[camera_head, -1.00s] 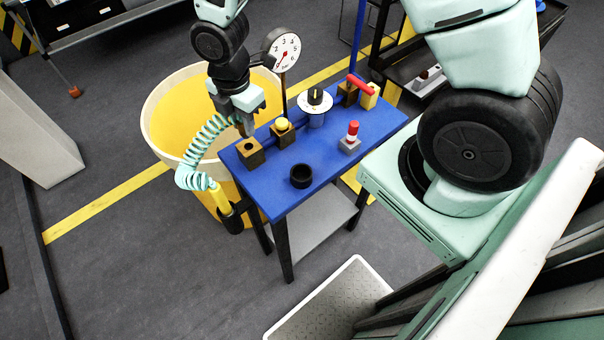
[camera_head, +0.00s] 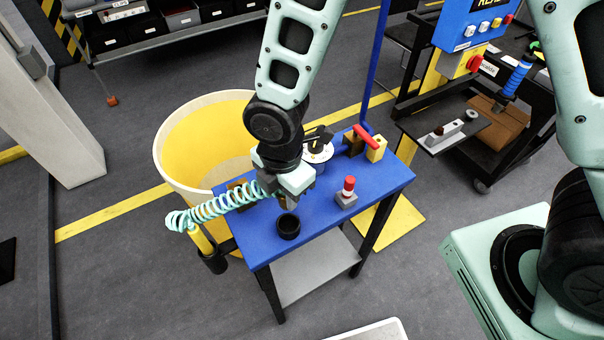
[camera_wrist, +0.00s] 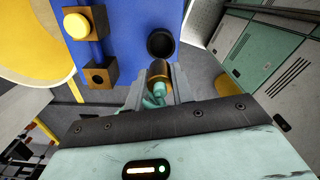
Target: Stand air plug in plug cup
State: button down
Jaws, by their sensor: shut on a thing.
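My gripper (camera_head: 290,202) is shut on the air plug, a brass-coloured piece (camera_wrist: 159,69) that shows between the fingers in the wrist view. A teal coiled hose (camera_head: 220,203) runs from it to the left. The plug cup (camera_head: 288,227) is a round black open cup on the front part of the blue table. It also shows in the wrist view (camera_wrist: 161,43), just beyond the plug tip. The plug is above the table beside the cup, and the cup looks empty. In the head view my gripper mostly hides the plug.
The blue table (camera_head: 335,215) also holds a red-topped grey block (camera_head: 347,193) right of the cup. A yellow block with a red handle (camera_head: 375,148) stands farther back. A yellow bin (camera_head: 172,135) stands behind.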

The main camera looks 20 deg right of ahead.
jog(key=shift+s+d, duration=0.1)
dwell(0.3)
jog(key=shift+f+b, duration=2.3)
jog(key=shift+f, duration=0.65)
jog(key=shift+f+b, duration=1)
jog(key=shift+f, duration=0.5)
jog(key=c, duration=1.1)
grip_release()
notch_tip(320, 180, up, 18)
jog(key=shift+f, duration=0.25)
